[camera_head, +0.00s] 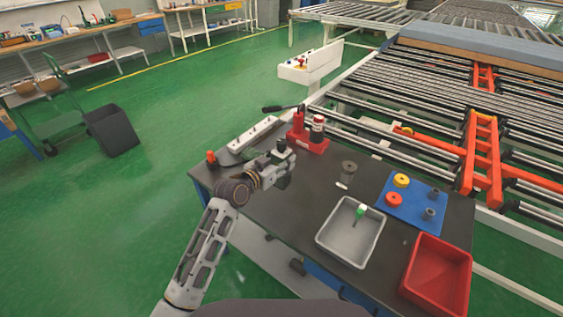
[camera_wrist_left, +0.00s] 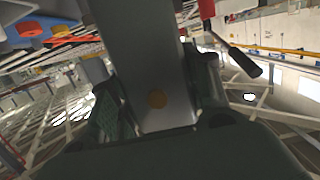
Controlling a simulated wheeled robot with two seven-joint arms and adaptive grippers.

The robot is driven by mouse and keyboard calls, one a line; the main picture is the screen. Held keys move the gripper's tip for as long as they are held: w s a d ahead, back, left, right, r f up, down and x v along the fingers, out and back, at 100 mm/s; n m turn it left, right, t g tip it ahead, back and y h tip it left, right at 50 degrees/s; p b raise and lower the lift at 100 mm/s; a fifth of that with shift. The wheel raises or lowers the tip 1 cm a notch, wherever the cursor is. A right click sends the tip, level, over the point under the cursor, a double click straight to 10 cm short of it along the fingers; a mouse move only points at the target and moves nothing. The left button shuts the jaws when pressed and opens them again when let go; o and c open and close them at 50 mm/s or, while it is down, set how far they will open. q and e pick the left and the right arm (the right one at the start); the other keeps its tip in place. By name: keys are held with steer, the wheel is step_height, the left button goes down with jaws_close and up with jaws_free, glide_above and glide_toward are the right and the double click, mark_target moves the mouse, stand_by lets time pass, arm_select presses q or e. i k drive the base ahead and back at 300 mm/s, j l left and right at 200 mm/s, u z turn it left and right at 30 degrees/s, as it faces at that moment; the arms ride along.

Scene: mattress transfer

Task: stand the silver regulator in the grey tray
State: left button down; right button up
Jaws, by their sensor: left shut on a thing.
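My left gripper (camera_head: 288,170) is over the far left part of the dark workbench, left of the grey tray and well apart from it. In the left wrist view its fingers (camera_wrist_left: 155,105) are shut around a smooth silver-grey body with a round brass spot, which looks like the silver regulator (camera_wrist_left: 145,60). In the head view the held thing is mostly hidden by the gripper. The grey tray (camera_head: 326,236) lies on the bench near the middle. A small white part with a green top (camera_head: 361,211) is in it. My right gripper is not in view.
A blue mat (camera_head: 408,211) with yellow and red rings and grey fittings lies to the right. A red bin (camera_head: 440,240) is at the front right. A red press (camera_head: 305,135) stands at the back, beyond my gripper.

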mark_target(343, 245)
steer(key=k+l, duration=0.2)
steer(key=l, duration=0.15)
steer(key=k+l, duration=0.2)
steer(key=l, duration=0.15)
steer(key=k+l, duration=0.25)
steer(key=l, duration=0.1)
